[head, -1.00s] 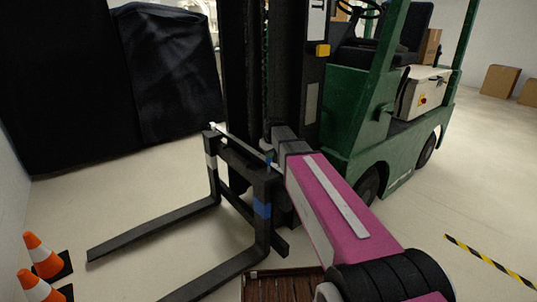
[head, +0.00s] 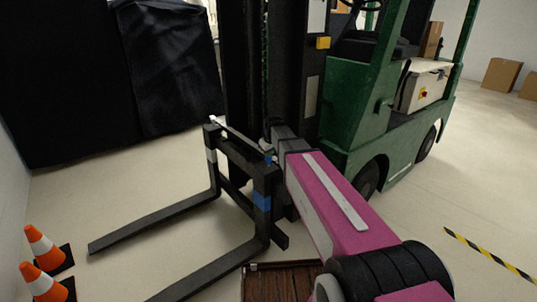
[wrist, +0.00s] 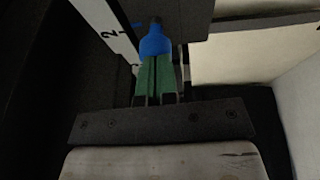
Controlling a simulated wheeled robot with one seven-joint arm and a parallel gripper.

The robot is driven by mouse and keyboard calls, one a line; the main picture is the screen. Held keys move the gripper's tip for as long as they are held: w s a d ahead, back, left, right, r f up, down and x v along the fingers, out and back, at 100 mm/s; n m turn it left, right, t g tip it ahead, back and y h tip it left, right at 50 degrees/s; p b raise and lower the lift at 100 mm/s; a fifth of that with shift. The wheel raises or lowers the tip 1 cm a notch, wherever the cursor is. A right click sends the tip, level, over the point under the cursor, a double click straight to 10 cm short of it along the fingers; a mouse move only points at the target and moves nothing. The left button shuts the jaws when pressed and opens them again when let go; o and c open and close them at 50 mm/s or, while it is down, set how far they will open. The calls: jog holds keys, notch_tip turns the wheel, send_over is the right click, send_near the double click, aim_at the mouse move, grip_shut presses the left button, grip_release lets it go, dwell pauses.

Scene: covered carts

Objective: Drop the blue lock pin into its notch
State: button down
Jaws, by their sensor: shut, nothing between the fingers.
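The blue lock pin (wrist: 155,42) is at the top centre of the wrist view, just beyond my fingertips and against a dark metal part. Its lower end is hidden. A small bit of it shows in the head view (head: 268,159), at the top of the near fork's upright. My gripper (wrist: 157,62) has green fingers, shut together with nothing between them. Their tips are at or very near the pin; I cannot tell whether they touch. In the head view the fingers are mostly hidden by the arm. The notch cannot be made out clearly.
The forklift's near fork (head: 215,268) carries a blue band, and its far fork (head: 150,228) a white one. The green forklift body (head: 350,125) stands behind. A wooden pallet (head: 285,280) lies below my arm. Orange cones (head: 42,246) stand at left; black covers (head: 170,70) hang behind.

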jog(key=a+v, duration=0.1)
jog(key=v, duration=1.2)
jog(key=shift+w+r, duration=0.25)
jog(key=shift+r, duration=0.2)
jog(key=shift+d, duration=0.15)
jog(key=s+d+f+m+g, duration=0.1)
jog(key=s+d+f+m, duration=0.1)
jog(key=s+f, duration=0.5)
jog(key=s+d+f+m+g, duration=0.1)
jog(key=s+d+f+m, duration=0.1)
jog(key=s+d+f, duration=0.3)
jog(key=s+d+f+m+g+h, duration=0.1)
jog(key=s+d+f, duration=0.3)
jog(key=s+f, duration=0.7)
jog(key=shift+s+f+m, duration=0.2)
jog(key=shift+f+m, duration=0.25)
jog(key=shift+m, duration=0.35)
jog(key=shift+d, duration=0.1)
